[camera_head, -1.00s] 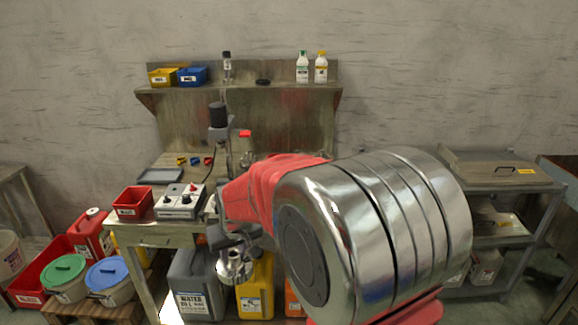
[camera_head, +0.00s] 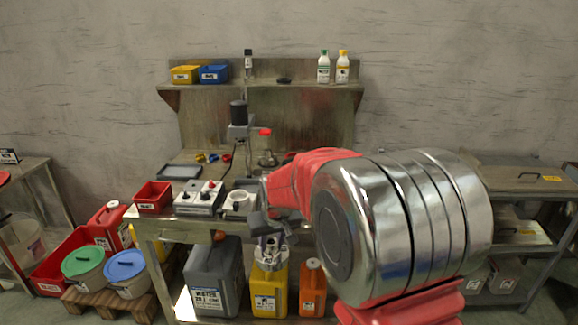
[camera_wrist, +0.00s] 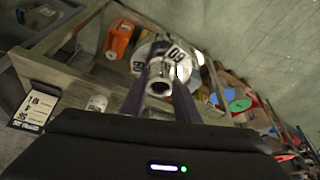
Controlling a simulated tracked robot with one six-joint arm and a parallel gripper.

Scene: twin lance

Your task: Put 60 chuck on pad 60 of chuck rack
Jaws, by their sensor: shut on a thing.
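My gripper (camera_head: 266,232) is shut on a silvery metal chuck and holds it in the air in front of the workbench. In the head view the chuck (camera_head: 270,254) hangs below the jaws, in front of the yellow canister. In the wrist view the chuck (camera_wrist: 161,80) sits between the two dark fingers of my gripper (camera_wrist: 163,95), with a white tag reading 60 beside it. I cannot make out the chuck rack or pad 60 for certain; my arm hides part of the bench top.
The workbench (camera_head: 160,224) carries a red bin (camera_head: 153,197), a grey control box (camera_head: 198,199) and a drill stand (camera_head: 239,130). Grey, yellow and orange canisters stand underneath. Lidded buckets (camera_head: 126,272) are at left; a metal cart (camera_head: 515,188) is at right.

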